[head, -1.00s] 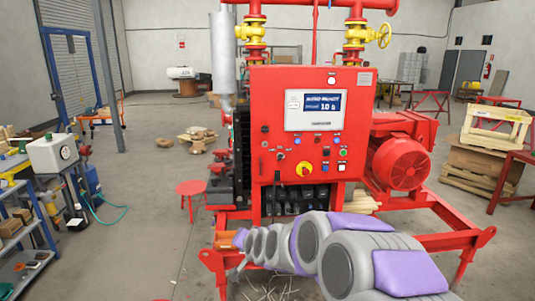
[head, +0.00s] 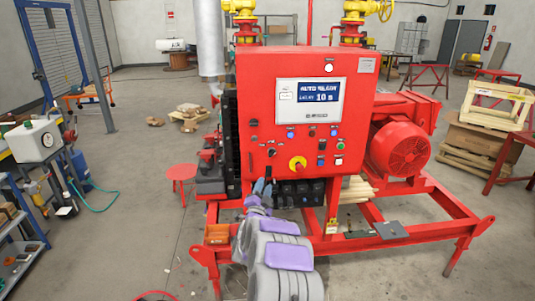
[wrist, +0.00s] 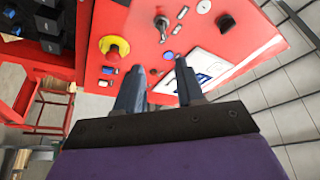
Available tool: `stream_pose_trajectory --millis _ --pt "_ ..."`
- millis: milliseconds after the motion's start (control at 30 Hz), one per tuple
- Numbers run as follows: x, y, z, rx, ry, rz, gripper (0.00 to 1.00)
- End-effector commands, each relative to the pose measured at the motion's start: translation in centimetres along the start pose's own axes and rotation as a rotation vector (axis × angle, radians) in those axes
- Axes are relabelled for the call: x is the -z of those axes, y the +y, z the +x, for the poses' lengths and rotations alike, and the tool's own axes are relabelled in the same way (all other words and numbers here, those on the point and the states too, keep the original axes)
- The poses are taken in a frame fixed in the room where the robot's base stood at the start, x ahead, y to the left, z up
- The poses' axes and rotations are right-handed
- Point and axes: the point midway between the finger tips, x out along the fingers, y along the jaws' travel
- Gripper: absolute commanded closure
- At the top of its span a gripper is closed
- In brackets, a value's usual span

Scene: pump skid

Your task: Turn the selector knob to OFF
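The red control panel (head: 257,105) stands upright, its screen (head: 309,103) showing what looks like "AUTO READY". A small dark knob that seems to be the selector (head: 271,153) sits at the panel's lower left, left of the yellow-and-red emergency button (head: 297,164). In the wrist view this knob (wrist: 162,24) is near the top, beyond my fingertips. Its pointing position is too small to read. My gripper (head: 262,187) is low in front of the panel, below the knob. In the wrist view its two fingers (wrist: 160,75) are apart with nothing between them, not around the knob.
The emergency button (wrist: 115,46) and small lamps are close to my fingers. Black breakers (head: 300,192) sit below the panel. A red motor (head: 400,150) and skid frame (head: 410,238) stand right.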

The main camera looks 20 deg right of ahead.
Motion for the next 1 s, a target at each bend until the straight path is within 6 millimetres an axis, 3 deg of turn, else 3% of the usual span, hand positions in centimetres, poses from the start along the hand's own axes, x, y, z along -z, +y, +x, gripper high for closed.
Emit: stream_pose_trajectory --millis 1000 --pt "-0.1 0.2 10.0 -0.001 0.001 -0.002 0.62"
